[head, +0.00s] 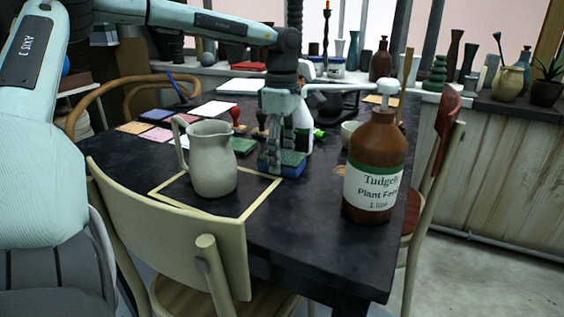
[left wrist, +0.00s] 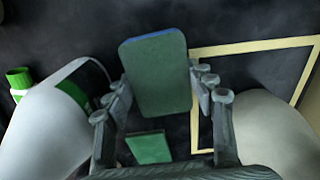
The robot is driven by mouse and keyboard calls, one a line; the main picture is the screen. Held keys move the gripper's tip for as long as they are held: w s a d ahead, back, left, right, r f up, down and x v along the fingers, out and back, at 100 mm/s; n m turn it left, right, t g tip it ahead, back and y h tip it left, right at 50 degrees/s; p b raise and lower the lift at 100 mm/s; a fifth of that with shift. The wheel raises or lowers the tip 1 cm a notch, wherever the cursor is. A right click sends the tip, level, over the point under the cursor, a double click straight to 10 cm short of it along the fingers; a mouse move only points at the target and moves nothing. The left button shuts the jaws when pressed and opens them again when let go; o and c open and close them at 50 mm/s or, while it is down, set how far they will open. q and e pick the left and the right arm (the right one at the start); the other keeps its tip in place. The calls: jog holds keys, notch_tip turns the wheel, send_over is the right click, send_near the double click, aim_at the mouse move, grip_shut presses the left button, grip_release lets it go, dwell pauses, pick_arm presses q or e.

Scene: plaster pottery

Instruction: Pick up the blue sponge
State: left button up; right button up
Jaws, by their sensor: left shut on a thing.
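The blue sponge (head: 293,164) has a green scouring face and a thin blue side. In the head view it is at the middle of the dark table, low between the fingers of my left gripper (head: 282,158). In the left wrist view the sponge (left wrist: 156,75) shows its green face with a blue far edge, between the fingertips of the left gripper (left wrist: 165,95). The left gripper is shut on it from above. I cannot tell whether the sponge still touches the table. My right gripper is not in view.
A white bottle with a green cap (head: 319,133) is close behind. A brown pump bottle (head: 375,170) stands right. A green block (head: 243,146) lies nearby. Chairs flank the table.

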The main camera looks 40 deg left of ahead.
aim_at(282, 156)
pick_arm(q)
jog(key=shift+r, duration=0.3)
notch_tip(282, 156, up, 10)
jog(key=shift+f+p, duration=0.25)
jog(key=shift+p, duration=0.2)
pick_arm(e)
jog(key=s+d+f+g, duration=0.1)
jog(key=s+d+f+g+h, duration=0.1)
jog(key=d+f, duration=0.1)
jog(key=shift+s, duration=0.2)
